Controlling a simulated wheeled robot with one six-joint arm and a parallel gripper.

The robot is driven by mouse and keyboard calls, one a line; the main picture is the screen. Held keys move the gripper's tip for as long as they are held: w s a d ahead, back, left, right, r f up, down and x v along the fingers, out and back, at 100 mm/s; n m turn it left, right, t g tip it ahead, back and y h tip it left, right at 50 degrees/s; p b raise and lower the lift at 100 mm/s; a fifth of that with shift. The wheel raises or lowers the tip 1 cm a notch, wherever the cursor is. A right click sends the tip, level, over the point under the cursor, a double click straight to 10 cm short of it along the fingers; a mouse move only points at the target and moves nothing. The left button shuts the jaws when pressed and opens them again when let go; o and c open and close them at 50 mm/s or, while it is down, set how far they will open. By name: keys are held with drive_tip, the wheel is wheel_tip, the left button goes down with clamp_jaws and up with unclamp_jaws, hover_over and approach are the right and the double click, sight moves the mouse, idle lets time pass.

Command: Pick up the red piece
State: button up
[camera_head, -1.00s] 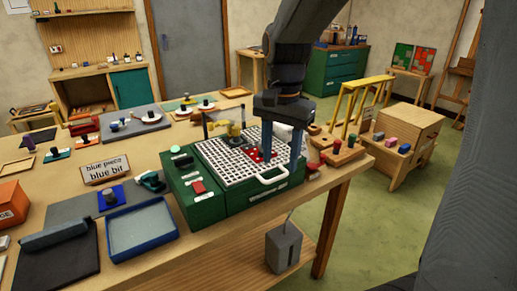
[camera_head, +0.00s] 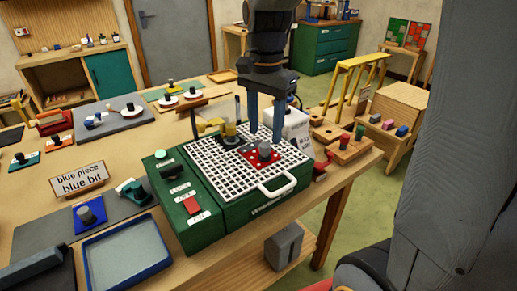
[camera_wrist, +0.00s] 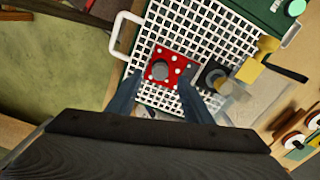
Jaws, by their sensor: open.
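The red piece (camera_head: 257,161) is a flat red plate with white dots and a grey knob on top. It lies on the white grid top (camera_head: 212,173) of a green box (camera_head: 235,216). It also shows in the wrist view (camera_wrist: 180,62), just ahead of the fingers. My gripper (camera_head: 266,135) is open and empty, its two blue fingers pointing down above and behind the red piece in the head view. In the wrist view my gripper (camera_wrist: 160,84) has its fingers apart, near either side of the red piece. Their exact height above the grid is unclear.
A yellow fixture (camera_head: 230,133) and a dark square piece stand on the grid behind the red piece. A white handle (camera_head: 277,187) sticks out at the box's front. A blue tray (camera_head: 127,255) and a blue-piece sign (camera_head: 80,180) are on the table to the left.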

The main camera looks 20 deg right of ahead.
sight(265, 144)
drive_tip(key=shift+w+d+f+p, duration=0.1)
drive_tip(key=shift+f+p, duration=0.9)
drive_tip(key=shift+f, duration=1.95)
drive_tip(key=c, duration=1.1)
drive_tip(key=shift+r, duration=0.1)
wheel_tip(265, 144, up, 18)
drive_tip(key=b, duration=0.4)
drive_tip(key=o, duration=0.4)
drive_tip(key=c, duration=0.4)
